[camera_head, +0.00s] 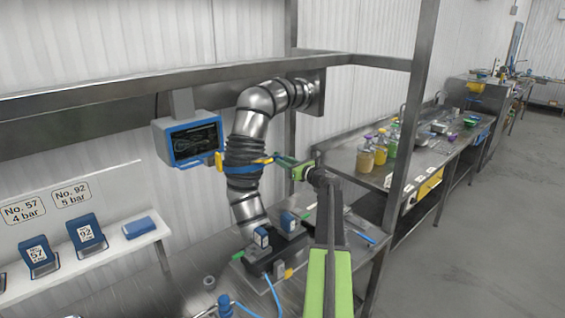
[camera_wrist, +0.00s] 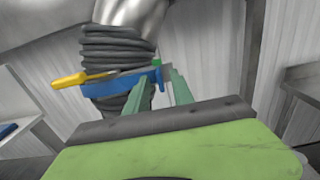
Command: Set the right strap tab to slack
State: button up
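A ribbed black sleeve (camera_head: 245,152) on the steel duct wears a blue strap (camera_wrist: 112,88). A yellow tab (camera_head: 219,160) sticks out at the strap's left; it also shows in the wrist view (camera_wrist: 68,80). A second yellow piece (camera_head: 262,160) shows at the strap's right in the head view. In the wrist view, the strap's right end carries a small green piece (camera_wrist: 157,63). My gripper (camera_wrist: 160,76) is at this right end, its two green fingers apart. The strap end lies at or between the fingertips; contact cannot be told.
A blue-framed screen (camera_head: 195,142) hangs left of the duct. Below are a steel bench with a black block (camera_head: 278,251) and blue devices. A shelf (camera_head: 95,258) at left holds blue units. A steel post (camera_head: 415,115) stands right of my arm. Bottles stand on the bench behind it.

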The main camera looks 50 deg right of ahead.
jog(key=shift+w, duration=0.45)
grip_shut()
dwell(1.1)
